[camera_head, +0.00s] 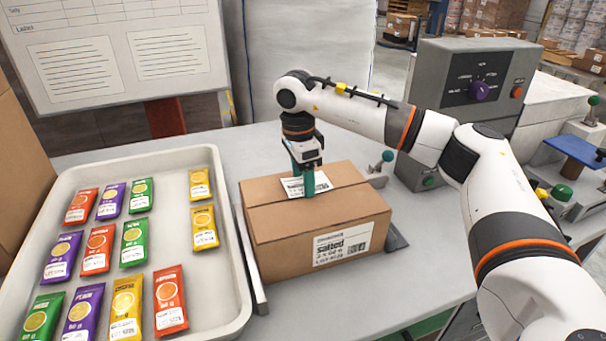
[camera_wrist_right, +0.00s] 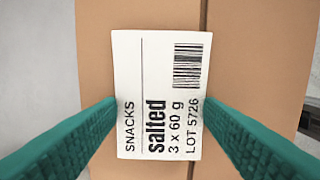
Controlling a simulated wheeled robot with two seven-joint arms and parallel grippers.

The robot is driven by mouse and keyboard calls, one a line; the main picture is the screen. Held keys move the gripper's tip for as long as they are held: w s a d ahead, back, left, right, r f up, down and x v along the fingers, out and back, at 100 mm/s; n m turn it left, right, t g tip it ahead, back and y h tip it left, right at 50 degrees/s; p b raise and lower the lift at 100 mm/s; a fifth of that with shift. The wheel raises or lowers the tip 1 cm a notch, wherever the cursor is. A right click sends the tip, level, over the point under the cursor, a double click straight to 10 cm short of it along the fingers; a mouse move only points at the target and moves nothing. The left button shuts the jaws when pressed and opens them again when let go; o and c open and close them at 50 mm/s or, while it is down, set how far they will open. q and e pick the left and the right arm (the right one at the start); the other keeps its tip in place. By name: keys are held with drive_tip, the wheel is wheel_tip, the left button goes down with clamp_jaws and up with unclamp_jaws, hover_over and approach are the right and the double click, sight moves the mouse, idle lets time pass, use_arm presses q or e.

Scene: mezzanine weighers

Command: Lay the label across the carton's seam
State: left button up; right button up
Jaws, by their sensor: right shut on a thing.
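The brown carton (camera_head: 290,235) stands closed on the grey table, with a seam running left to right across its top. My right gripper (camera_head: 303,186) is over the carton top, pointing down, its teal fingers shut on the white label (camera_head: 291,187). In the right wrist view the label (camera_wrist_right: 158,70) lies flat between the fingertips (camera_wrist_right: 158,115), reading "SNACKS salted 3 x 60 g LOT 5726". There its right edge slightly overlaps the seam line; most of it is to one side. I cannot tell whether it touches the carton. My left gripper is not in view.
A pale tray (camera_head: 238,290) with several coloured sachets stands left of the carton. A printed label (camera_head: 342,245) is on the carton's front face. A grey control box (camera_head: 480,75) with a purple knob stands at the back right. A whiteboard (camera_head: 115,45) is behind.

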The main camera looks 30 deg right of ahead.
sight(299, 186)
drive_tip(key=shift+f, duration=0.1)
drive_tip(key=shift+s+f+b, duration=0.3)
drive_tip(key=shift+f, duration=0.3)
drive_tip(key=o, duration=0.9)
drive_tip(key=shift+a, duration=0.1)
drive_tip(key=shift+c, duration=0.2)
drive_tip(key=shift+o, duration=1.2)
drive_tip(key=shift+w+f, duration=0.1)
drive_tip(key=shift+f, duration=0.05)
drive_tip(key=shift+r, duration=0.3)
wheel_tip(299, 186, up, 13)
drive_tip(key=shift+w+a, duration=0.15)
drive_tip(key=shift+a, duration=0.2)
drive_tip(key=shift+r, duration=0.1)
